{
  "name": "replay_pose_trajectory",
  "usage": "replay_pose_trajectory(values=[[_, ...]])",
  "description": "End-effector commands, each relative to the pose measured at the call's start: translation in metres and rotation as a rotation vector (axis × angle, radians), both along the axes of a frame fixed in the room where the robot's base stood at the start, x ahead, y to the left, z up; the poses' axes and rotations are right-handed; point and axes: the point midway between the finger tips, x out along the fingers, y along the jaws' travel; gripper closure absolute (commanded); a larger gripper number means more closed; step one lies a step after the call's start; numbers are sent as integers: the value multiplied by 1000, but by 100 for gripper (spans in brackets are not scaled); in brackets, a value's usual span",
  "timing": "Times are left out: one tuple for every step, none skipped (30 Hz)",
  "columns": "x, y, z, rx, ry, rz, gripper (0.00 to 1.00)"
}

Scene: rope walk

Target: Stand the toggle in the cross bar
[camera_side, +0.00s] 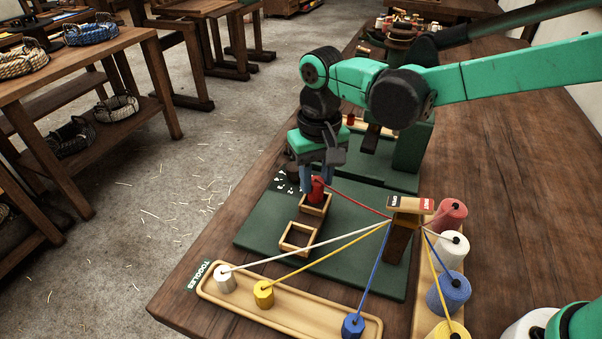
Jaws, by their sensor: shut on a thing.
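My gripper (314,179) points down over the green board and is shut on a red toggle (317,193). A red strand runs from this toggle to the wooden post (399,238). The toggle is at the farther of two small square wooden frames (325,209); I cannot tell whether it is inside it or just above. The nearer square frame (284,246) is empty. The post bears a light wooden block (409,208) with a black and a red label. Which part is the cross bar is not clear from this view.
A tray (207,294) marked TOGGLES holds a white toggle (224,279), a yellow toggle (263,294) and a blue toggle (353,326), each with a taut strand to the post. Several thread spools (448,291) stand at the right. The green board's left front (262,235) is clear.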

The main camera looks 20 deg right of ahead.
Motion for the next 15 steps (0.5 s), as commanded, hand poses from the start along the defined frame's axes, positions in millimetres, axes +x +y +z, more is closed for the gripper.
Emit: replay_pose_trajectory(values=[[0, 0, -7, 0, 0, 0, 100], [0, 0, -10, 0, 0, 0, 100], [0, 0, -13, 0, 0, 0, 100], [0, 0, -14, 0, 0, 0, 100], [0, 0, -14, 0, 0, 0, 100], [0, 0, -14, 0, 0, 0, 100], [0, 0, -14, 0, 0, 0, 100], [0, 0, -14, 0, 0, 0, 100], [0, 0, -14, 0, 0, 0, 100], [0, 0, -14, 0, 0, 0, 100], [0, 0, -14, 0, 0, 0, 100], [0, 0, -15, 0, 0, 0, 100], [0, 0, -15, 0, 0, 0, 100], [0, 0, -16, 0, 0, 0, 100], [0, 0, -18, 0, 0, 0, 100]])
